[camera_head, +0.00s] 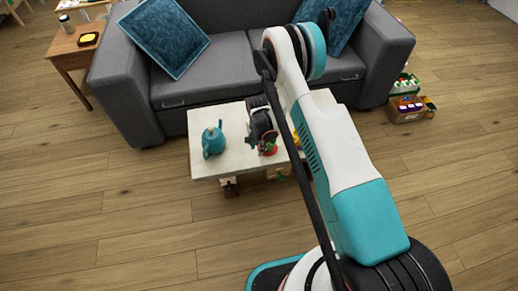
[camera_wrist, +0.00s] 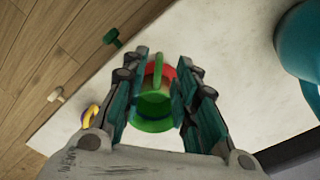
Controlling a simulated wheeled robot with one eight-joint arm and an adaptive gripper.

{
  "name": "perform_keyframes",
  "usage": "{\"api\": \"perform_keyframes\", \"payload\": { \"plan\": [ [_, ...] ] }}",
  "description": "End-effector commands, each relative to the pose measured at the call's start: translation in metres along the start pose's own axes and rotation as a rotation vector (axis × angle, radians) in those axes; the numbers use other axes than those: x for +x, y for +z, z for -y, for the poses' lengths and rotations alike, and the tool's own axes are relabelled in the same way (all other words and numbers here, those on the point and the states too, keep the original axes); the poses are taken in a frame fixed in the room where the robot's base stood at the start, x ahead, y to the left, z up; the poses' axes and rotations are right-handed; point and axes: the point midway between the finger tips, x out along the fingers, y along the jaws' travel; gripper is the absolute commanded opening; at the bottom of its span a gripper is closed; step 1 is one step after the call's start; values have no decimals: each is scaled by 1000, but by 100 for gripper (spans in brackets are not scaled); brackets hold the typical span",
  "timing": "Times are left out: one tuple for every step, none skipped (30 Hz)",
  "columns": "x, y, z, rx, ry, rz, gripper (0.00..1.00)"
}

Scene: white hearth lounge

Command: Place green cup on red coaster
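The green cup (camera_wrist: 153,108) is between the two fingers of my gripper (camera_wrist: 164,75) in the wrist view, its handle toward the top of the picture. Both fingers appear to press against its sides. The red coaster (camera_wrist: 167,72) shows just past the cup, mostly hidden by it and the fingers. I cannot tell whether the cup touches the coaster. In the head view, my gripper (camera_head: 262,128) is low over the white table (camera_head: 222,165), with the red coaster (camera_head: 270,150) at its tip, near the table's front edge.
A teal teapot (camera_head: 213,141) stands on the table to the left; it also shows in the wrist view (camera_wrist: 298,48). A yellow object (camera_wrist: 91,114) is close beside my gripper. A grey sofa (camera_head: 200,72) is behind.

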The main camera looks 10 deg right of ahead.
Motion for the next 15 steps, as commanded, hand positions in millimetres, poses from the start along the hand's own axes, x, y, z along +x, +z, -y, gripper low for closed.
{"api": "perform_keyframes", "payload": {
  "plan": [
    [-16,0,0,0,0,0,27],
    [-22,0,0,0,0,0,27],
    [-30,0,0,0,0,0,27],
    [-36,0,0,0,0,0,27],
    [-42,0,0,0,0,0,27],
    [-48,0,0,0,0,0,27],
    [-53,0,0,0,0,0,27],
    [-57,0,0,0,0,0,27],
    [-62,0,0,0,0,0,27],
    [-65,0,0,0,0,0,27],
    [-68,0,0,0,0,0,27],
    [-70,0,0,0,0,0,27],
    [-72,0,0,0,0,0,27],
    [-74,0,0,0,0,0,27],
    [-78,0,0,-2,-1,-1,27]
  ]
}}
